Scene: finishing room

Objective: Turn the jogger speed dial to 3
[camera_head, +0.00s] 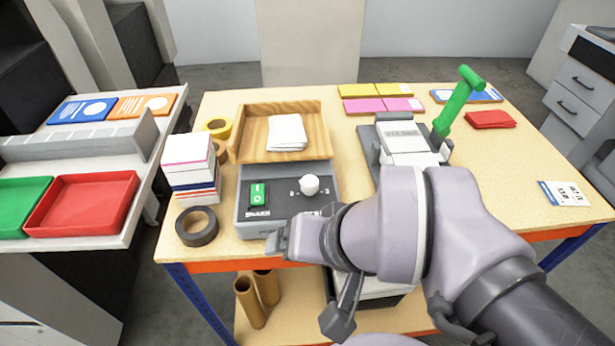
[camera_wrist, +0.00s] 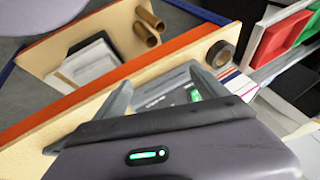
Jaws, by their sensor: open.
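The jogger is a grey box with a dark top panel (camera_head: 280,202), at the front of the wooden table. Its white round speed dial (camera_head: 310,184) sits on the right of the panel; the small markings around it are too small to read. A lit green rocker switch (camera_head: 258,195) is on the left. My gripper (camera_head: 307,280) is open and empty, in front of the jogger near the table's front edge, apart from the dial. In the wrist view the jogger (camera_wrist: 170,88) shows between the open fingers (camera_wrist: 160,92), with its green switch visible; the dial is hidden there.
A paper stack (camera_head: 190,168) and dark tape roll (camera_head: 197,226) stand left. A stapling device with a green lever (camera_head: 458,100) stands behind my arm. Cardboard tubes (camera_head: 250,300) are on the lower shelf.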

